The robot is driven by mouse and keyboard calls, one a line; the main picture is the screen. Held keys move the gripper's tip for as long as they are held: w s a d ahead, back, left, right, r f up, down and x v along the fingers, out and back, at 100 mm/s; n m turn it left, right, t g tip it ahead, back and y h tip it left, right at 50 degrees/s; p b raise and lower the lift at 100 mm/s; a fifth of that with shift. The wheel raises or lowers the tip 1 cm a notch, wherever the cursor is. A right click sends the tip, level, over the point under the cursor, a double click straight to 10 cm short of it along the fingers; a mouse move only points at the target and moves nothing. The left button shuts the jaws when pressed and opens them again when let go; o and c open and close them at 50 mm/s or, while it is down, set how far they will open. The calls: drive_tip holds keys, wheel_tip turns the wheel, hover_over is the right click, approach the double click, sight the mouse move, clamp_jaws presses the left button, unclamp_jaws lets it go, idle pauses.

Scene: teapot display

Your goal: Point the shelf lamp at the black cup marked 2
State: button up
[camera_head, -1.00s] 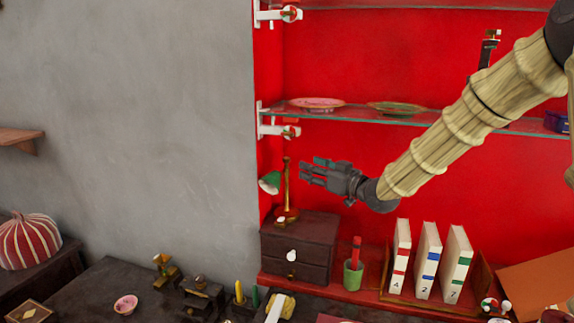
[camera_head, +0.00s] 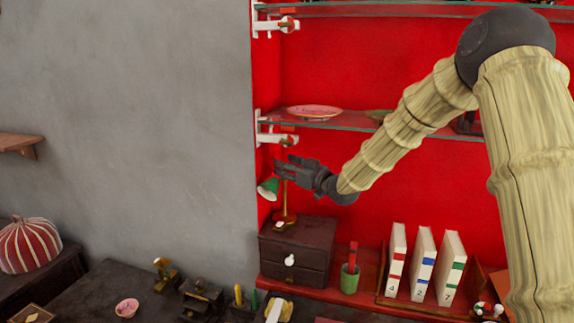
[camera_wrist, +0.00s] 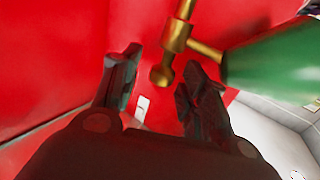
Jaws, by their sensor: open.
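The shelf lamp has a green shade (camera_head: 268,189) and a brass stem (camera_head: 284,203), and stands on a dark drawer box at the left end of the red shelf. Its shade tilts down to the left. My gripper (camera_head: 284,172) is at the height of the lamp's top and overlaps it in the head view. In the wrist view my gripper (camera_wrist: 155,85) is open, with a brass knob (camera_wrist: 161,76) of the lamp showing between and beyond the fingertips. The green shade (camera_wrist: 275,66) is to the right of the fingers. I cannot make out a black cup marked 2.
The dark drawer box (camera_head: 297,250) is below my gripper. Numbered white binders (camera_head: 423,262) and a green pot (camera_head: 350,279) stand to its right. A glass shelf (camera_head: 345,119) with plates runs above my gripper.

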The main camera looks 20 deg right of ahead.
clamp_jaws()
idle(0.3)
drive_tip(key=shift+w+a, duration=0.1)
